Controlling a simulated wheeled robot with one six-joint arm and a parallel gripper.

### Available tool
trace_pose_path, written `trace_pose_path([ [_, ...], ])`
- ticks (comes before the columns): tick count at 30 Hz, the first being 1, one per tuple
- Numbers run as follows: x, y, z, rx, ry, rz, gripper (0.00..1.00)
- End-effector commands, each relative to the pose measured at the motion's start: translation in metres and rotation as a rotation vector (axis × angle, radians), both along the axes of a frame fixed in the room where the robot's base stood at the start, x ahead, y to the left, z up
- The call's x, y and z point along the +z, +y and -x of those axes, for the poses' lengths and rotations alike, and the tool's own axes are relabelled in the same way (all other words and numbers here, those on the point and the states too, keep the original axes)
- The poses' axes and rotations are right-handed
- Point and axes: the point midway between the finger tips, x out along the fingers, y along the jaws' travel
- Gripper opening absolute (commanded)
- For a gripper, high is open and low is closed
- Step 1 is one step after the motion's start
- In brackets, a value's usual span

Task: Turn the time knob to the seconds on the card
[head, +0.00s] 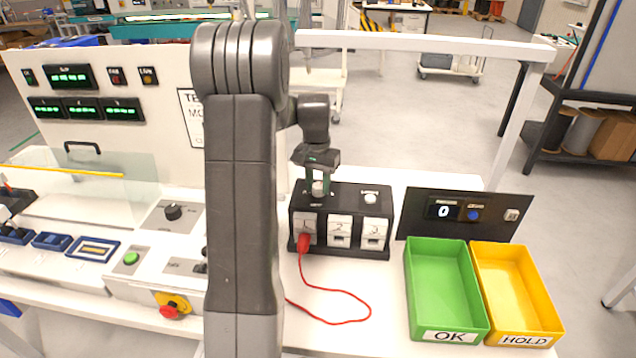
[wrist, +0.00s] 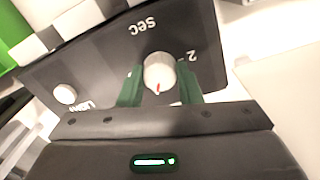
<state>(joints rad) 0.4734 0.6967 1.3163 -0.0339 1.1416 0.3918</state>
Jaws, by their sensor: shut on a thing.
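The time knob (wrist: 160,68) is a round white dial with a red mark, on a dark panel lettered "SEC". It also shows small on top of the black box (head: 340,196) in the head view. My gripper (wrist: 160,84) is shut on it, one green finger on each side. In the head view my gripper (head: 318,184) reaches down onto the knob from above. The red mark faces my gripper's palm side in the wrist view. A "2" shows beside the right finger; other scale numbers are hidden. A white card (head: 190,117) is mostly behind my arm, so no seconds can be read.
A white button (wrist: 65,93) sits on the same panel. A red plug (head: 304,242) with a looping cable is in the box's first socket. A green OK tray (head: 416,270) and yellow HOLD tray (head: 546,305) stand right, before a black counter panel (head: 415,215) showing 0.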

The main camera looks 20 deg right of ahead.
Motion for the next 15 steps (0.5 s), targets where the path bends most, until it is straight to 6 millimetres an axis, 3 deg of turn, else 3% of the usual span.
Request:
trace_pose_path([
  [5,0.0010,-0.0004,-0.0004,0.001,-0.001,0.001,0.09],
  [6,0.0010,-0.0004,-0.0004,0.001,-0.001,0.001,0.33],
  [9,0.0008,-0.0004,-0.0004,0.001,-0.001,0.001,0.53],
  [15,0.0004,-0.0002,-0.0002,0.001,-0.001,0.001,0.53],
])
